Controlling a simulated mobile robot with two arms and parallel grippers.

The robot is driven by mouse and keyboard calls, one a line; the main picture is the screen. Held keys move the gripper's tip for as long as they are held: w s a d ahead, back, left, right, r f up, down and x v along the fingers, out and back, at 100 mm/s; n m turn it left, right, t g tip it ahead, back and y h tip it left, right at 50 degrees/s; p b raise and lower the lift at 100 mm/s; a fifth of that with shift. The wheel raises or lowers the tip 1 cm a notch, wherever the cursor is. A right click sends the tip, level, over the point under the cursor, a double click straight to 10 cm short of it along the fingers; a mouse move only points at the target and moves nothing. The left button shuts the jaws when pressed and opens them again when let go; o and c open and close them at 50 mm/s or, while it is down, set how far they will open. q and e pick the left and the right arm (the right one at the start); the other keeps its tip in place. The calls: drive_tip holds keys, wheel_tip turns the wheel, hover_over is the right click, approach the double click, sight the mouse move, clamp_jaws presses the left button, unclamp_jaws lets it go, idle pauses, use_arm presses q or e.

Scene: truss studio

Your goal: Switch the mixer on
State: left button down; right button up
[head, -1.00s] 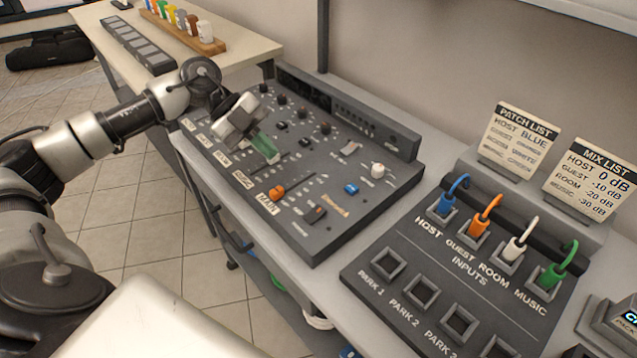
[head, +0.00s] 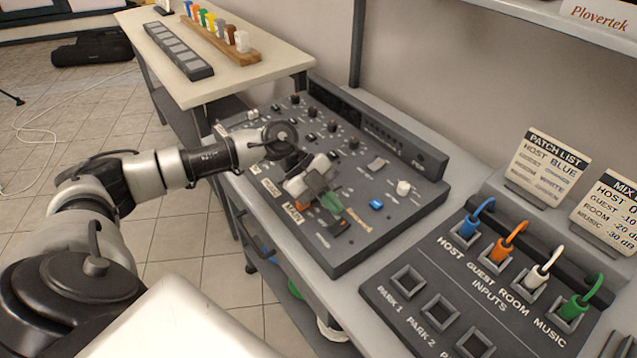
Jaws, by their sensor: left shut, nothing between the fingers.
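The grey mixer (head: 404,208) stands on the bench in the middle of the head view. Its face carries a white knob (head: 403,187), a blue button (head: 376,205), a grey switch (head: 376,163) and rows of dark knobs. My left gripper (head: 332,203) is shut and empty, with green at its tips, over the front right part of the mixer near the MAIN label. It partly hides the orange fader cap (head: 302,205) and a dark rocker switch (head: 340,226). I cannot tell whether the tips touch the mixer. My right gripper is out of view.
To the right is the input panel (head: 385,300) with blue, orange, white and green plugs and empty park sockets. The patch list card (head: 548,168) and mix list card (head: 612,210) stand behind it. A side table (head: 270,75) holds a rack of coloured pieces.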

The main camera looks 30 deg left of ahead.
use_arm(q)
drive_tip(key=shift+w+d+f, duration=0.1)
drive_tip(key=shift+w+f, duration=0.1)
drive_tip(key=shift+f, duration=0.3)
drive_tip(key=shift+w+d+f, duration=0.1)
drive_tip(key=shift+w+f, duration=0.1)
drive_tip(key=shift+f, duration=0.3)
drive_tip(key=shift+p, duration=0.3)
drive_tip(key=shift+w+f+n+g+p, duration=0.2)
drive_tip(key=shift+w+n+g+p, duration=0.3)
drive_tip(key=shift+p, duration=0.55)
drive_tip(key=shift+s+f+b, duration=0.15)
drive_tip(key=shift+f+b, duration=0.1)
drive_tip(key=shift+b, duration=0.05)
drive_tip(key=shift+s+r, duration=0.1)
drive_tip(key=shift+s, duration=0.05)
